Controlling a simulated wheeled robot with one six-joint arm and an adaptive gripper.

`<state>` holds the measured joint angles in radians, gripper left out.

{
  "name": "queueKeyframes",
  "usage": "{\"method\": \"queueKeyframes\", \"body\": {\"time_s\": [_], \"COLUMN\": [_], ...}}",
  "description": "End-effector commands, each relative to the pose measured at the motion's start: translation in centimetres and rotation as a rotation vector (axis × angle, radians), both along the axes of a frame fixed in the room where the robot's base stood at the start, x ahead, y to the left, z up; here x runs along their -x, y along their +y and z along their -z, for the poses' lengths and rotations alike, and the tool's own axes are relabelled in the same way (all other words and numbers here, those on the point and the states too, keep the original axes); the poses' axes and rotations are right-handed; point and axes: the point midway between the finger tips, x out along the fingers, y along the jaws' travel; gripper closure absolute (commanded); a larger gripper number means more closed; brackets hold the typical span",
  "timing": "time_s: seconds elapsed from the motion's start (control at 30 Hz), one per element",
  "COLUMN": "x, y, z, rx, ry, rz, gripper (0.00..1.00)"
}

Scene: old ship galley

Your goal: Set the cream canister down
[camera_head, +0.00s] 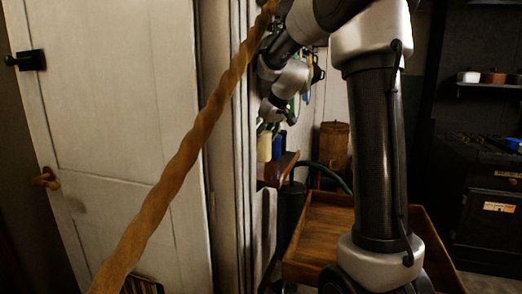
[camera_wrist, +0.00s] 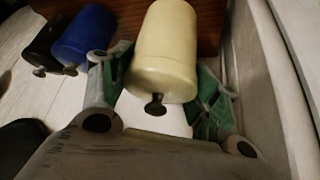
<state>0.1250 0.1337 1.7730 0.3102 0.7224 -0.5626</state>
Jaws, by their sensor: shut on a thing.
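The cream canister (camera_wrist: 166,48) is between the green-padded fingers of my gripper (camera_wrist: 161,72) in the wrist view, with its dark lid knob toward the camera. My gripper is shut on it. In the head view the cream canister (camera_head: 264,147) shows small beside the door frame, below my wrist, at the edge of a brown wooden shelf (camera_head: 280,167). I cannot tell whether its base touches the shelf. The shelf's brown wood (camera_wrist: 209,28) shows behind the canister in the wrist view.
A blue canister (camera_wrist: 84,36) stands left of the cream one, with a black canister (camera_wrist: 44,42) beyond it. A pale upright panel (camera_wrist: 262,70) is close on the right. A rope (camera_head: 170,180) crosses the head view before a white door (camera_head: 120,90). A wooden barrel (camera_head: 334,143) stands behind.

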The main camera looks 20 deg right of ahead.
Motion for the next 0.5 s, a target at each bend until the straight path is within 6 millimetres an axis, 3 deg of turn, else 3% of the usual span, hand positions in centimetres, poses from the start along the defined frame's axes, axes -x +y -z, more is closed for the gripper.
{"method": "queueKeyframes", "body": {"time_s": [0.33,0.5], "x": [0.0,0.0], "y": [0.0,0.0], "z": [3.9,4.4], "rx": [0.0,0.001], "ry": [0.0,-0.004], "rz": [0.0,0.001], "gripper": [0.77,0.77]}}
